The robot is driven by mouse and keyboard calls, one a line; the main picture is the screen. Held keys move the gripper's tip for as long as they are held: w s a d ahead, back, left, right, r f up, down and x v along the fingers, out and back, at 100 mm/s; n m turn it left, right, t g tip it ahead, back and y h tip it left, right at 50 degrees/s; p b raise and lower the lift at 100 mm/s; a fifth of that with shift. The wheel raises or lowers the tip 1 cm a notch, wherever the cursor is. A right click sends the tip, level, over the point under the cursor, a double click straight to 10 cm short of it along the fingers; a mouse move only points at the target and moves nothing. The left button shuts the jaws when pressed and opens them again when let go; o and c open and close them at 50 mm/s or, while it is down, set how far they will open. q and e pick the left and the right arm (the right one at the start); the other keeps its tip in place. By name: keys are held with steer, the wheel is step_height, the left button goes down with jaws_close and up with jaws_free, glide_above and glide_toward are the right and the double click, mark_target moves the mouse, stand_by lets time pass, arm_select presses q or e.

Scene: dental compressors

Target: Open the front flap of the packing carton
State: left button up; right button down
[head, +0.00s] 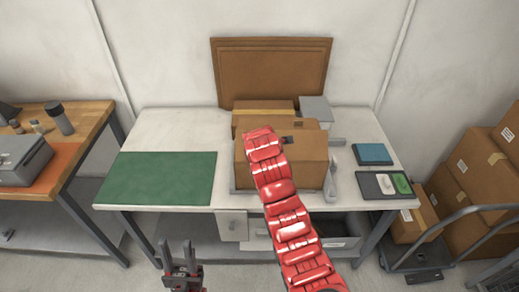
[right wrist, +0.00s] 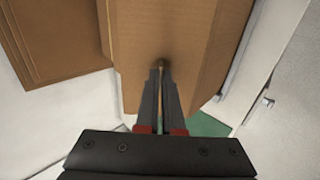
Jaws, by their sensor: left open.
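The brown packing carton (head: 309,160) stands on the white table, partly covered by my red right arm, which reaches over it. I cannot make out its front flap clearly from its other panels. In the right wrist view, brown cardboard (right wrist: 150,35) fills the upper middle. My right gripper (right wrist: 161,68) points at this cardboard with its fingers close together and a thin tan strip between them. Whether they grip anything is unclear. My left gripper (head: 180,254) is open and empty, low in front of the table.
A green mat (head: 165,178) lies on the table's left. A blue box (head: 372,154) and a dark tray (head: 369,186) are at its right. A brown board (head: 271,72) leans on the wall. Cartons (head: 468,170) are stacked at the far right. A wooden bench (head: 72,151) stands at the left.

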steer(key=s+f+t+b, duration=0.2)
steer(key=s+t+b, duration=0.4)
steer(key=b, duration=2.1)
steer(key=t, duration=0.6)
steer(key=shift+s+f+t, duration=0.25)
steer(key=shift+t, duration=0.05)
steer(key=c, duration=1)
jaws_free()
steer(key=shift+c, duration=0.2)
